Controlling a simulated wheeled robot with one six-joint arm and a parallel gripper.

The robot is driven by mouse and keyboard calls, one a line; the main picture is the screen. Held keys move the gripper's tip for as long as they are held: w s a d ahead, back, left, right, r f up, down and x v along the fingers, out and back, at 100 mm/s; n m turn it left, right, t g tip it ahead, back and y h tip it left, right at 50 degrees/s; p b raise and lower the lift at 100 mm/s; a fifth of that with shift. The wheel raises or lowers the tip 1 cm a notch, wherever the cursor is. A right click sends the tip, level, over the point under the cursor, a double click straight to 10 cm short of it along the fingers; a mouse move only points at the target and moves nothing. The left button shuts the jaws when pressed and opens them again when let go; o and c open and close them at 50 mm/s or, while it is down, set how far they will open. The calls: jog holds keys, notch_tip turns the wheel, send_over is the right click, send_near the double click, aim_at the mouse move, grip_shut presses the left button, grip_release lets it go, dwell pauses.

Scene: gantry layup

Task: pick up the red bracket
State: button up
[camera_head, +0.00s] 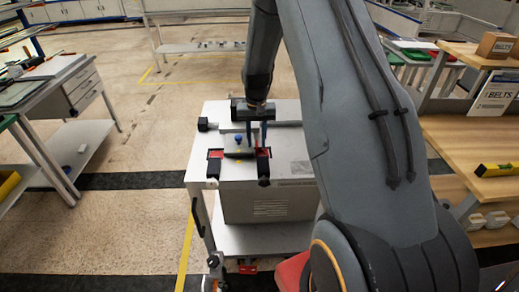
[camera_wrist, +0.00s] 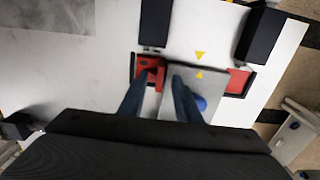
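My gripper (camera_head: 257,143) hangs over the white worktable, its two blue fingers pointing down. In the wrist view its fingertips (camera_wrist: 162,76) are apart with nothing clearly held between them. A red part (camera_wrist: 148,68), which looks like the red bracket, lies in a dark recess at the left fingertip. The finger covers some of it; I cannot tell if they touch. In the head view this red part (camera_head: 263,153) is just below the fingers. A second red part (camera_wrist: 239,82) sits on the other side of a grey plate (camera_wrist: 218,75); it also shows in the head view (camera_head: 215,154).
A blue knob (camera_wrist: 200,103) stands on the grey plate beside the right finger. Black blocks (camera_wrist: 262,35) flank the fixture. The worktable (camera_head: 208,120) has a grey box-like body below.

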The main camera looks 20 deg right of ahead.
jog(key=shift+f, duration=0.5)
grip_shut()
